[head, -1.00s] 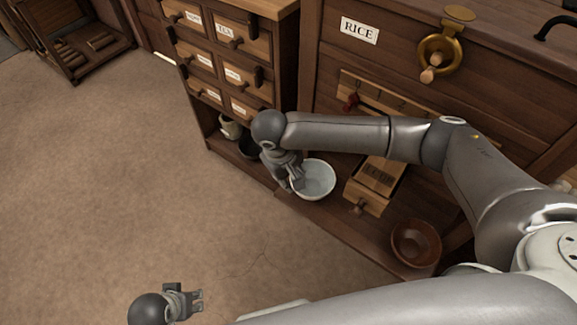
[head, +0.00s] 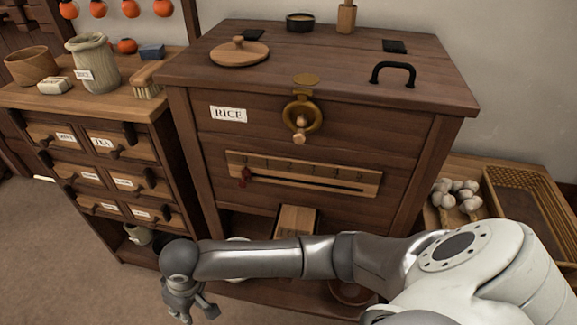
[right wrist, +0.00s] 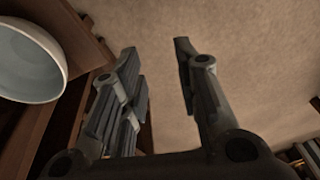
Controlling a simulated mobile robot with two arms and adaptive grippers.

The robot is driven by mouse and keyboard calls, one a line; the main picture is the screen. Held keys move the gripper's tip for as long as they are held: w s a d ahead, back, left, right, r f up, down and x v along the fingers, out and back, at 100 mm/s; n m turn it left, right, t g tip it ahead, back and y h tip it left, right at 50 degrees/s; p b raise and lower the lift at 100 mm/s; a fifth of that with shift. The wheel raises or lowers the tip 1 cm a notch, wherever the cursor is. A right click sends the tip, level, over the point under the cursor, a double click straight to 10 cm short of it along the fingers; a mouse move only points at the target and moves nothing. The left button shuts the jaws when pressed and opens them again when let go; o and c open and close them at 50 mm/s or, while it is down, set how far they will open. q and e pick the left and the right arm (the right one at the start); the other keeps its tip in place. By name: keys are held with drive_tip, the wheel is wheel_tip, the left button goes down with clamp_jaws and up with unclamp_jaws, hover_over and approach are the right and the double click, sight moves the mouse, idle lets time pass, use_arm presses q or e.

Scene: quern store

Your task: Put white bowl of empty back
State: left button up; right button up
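The white bowl (right wrist: 30,62) shows at the left edge of the right wrist view, empty inside as far as it shows. In the head view my right forearm hides most of it, and only slivers of it show beside the wooden box (head: 296,219) on the low shelf under the rice chest (head: 290,125). My right gripper (head: 196,310) is left of the bowl and apart from it. In the right wrist view its fingers (right wrist: 155,48) are spread with nothing between them. My left gripper is out of view.
A brown bowl (head: 350,293) sits on the shelf, partly behind my arm. A labelled drawer cabinet (head: 105,170) stands at left, with a jar (head: 93,62) and brush on top. Garlic (head: 458,192) and a wicker tray (head: 530,205) are at right. Open floor lies at lower left.

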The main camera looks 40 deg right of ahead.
drive_tip(key=s+d+f+m+t+h, duration=0.1)
drive_tip(key=s+d+f+m, duration=0.2)
drive_tip(key=s+d+f, duration=1.2)
drive_tip(key=shift+s+d+h, duration=0.3)
drive_tip(key=shift+s+d, duration=0.4)
drive_tip(key=shift+d, duration=0.3)
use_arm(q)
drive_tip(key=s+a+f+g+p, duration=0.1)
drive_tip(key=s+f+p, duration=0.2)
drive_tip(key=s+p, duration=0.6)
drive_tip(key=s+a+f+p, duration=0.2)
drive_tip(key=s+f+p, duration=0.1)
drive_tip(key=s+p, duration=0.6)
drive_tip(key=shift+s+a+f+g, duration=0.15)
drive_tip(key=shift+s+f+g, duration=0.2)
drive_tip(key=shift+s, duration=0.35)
use_arm(e)
drive_tip(key=s+d+f, duration=0.1)
drive_tip(key=s+f, duration=0.2)
drive_tip(key=s, duration=0.6)
drive_tip(key=s+d+f+g, duration=0.1)
drive_tip(key=s+d+f, duration=0.1)
drive_tip(key=s, duration=0.8)
drive_tip(key=shift+s+f+g, duration=0.2)
drive_tip(key=shift+f+g, duration=0.1)
drive_tip(key=shift+f, duration=0.5)
